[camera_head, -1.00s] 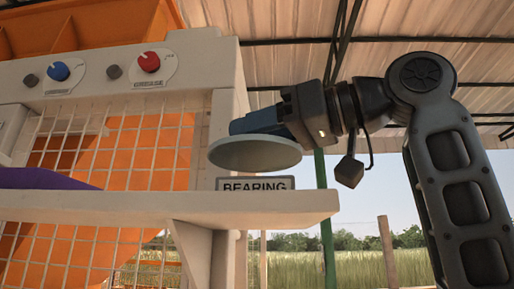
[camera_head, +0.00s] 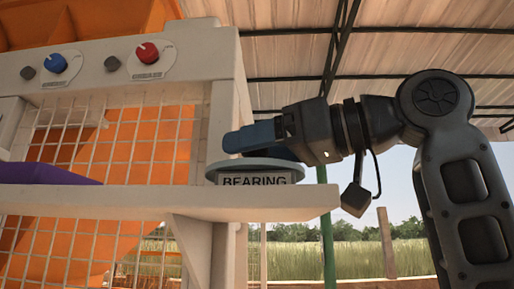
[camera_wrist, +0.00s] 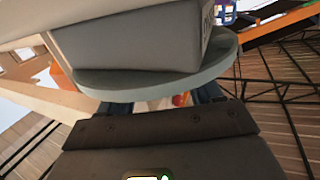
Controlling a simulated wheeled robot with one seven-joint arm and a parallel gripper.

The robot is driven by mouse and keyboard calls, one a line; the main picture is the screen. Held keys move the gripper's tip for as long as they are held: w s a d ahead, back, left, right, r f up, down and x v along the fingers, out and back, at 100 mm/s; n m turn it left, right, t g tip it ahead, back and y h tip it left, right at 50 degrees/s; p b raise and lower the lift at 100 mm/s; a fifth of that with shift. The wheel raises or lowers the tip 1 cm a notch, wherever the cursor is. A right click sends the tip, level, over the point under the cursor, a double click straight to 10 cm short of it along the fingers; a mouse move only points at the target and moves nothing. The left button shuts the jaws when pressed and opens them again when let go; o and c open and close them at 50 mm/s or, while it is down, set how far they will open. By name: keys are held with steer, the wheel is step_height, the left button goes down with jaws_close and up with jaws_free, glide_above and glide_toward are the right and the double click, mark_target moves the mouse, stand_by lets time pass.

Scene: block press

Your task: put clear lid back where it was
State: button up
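The lid, a pale grey-blue round disc (camera_head: 228,166), lies about level at the right end of the pale shelf, at the top of the box labelled BEARING (camera_head: 255,181). In the wrist view the lid (camera_wrist: 150,88) shows against the grey box (camera_wrist: 130,45), with its rim reaching past the sides. My gripper (camera_head: 240,142) is just above the lid, with blue fingers pointing left. In the wrist view the fingers of my gripper (camera_wrist: 160,103) stand apart, with background visible between them. Any knob on the lid is hidden. Exact contact between lid and box is hard to see.
The pale shelf (camera_head: 150,201) runs leftward, with a purple block (camera_head: 50,174) on it. A wire grid (camera_head: 130,140) stands behind. A panel with a blue knob (camera_head: 55,63) and a red knob (camera_head: 148,54) is above. The space right of the shelf is open.

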steer(key=shift+r, duration=0.15)
steer(key=b+v, duration=0.2)
steer(key=v, duration=1)
steer(key=shift+b, duration=0.35)
